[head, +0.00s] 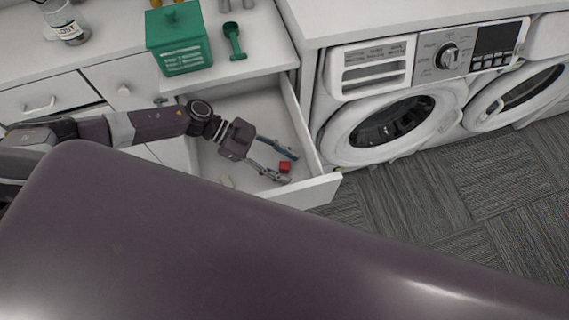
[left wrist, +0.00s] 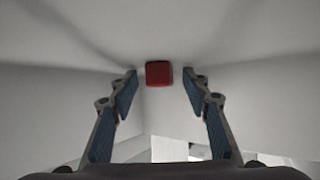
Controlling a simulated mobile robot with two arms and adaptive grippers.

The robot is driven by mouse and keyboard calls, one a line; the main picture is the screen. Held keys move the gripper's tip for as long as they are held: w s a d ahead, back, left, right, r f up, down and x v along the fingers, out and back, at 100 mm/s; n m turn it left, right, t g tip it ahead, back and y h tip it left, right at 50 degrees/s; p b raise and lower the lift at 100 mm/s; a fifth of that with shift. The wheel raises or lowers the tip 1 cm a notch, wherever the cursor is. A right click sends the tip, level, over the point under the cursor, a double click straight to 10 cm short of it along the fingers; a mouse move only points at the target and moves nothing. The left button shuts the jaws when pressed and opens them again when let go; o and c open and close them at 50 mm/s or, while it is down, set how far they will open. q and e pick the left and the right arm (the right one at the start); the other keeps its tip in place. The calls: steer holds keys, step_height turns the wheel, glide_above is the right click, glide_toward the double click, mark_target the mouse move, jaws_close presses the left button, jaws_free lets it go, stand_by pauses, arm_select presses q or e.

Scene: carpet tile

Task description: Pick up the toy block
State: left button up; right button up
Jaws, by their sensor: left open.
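The toy block is a small red cube (head: 285,167) inside the open white drawer (head: 309,186) in the head view. In the left wrist view the red block (left wrist: 159,74) shows at the upper middle, between and slightly beyond the two fingertips. My left gripper (head: 277,163) reaches down into the drawer, with its fingers close to the block. In the left wrist view the gripper (left wrist: 159,83) is open, with a clear gap on both sides of the block. My right gripper is not in view.
The drawer walls stand close around my left gripper. On the counter above are a green box (head: 180,42) and a green goblet-shaped item (head: 234,42). A washing machine (head: 390,125) stands to the right.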

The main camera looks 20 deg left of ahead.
arm_select(q)
steer(key=c, duration=1)
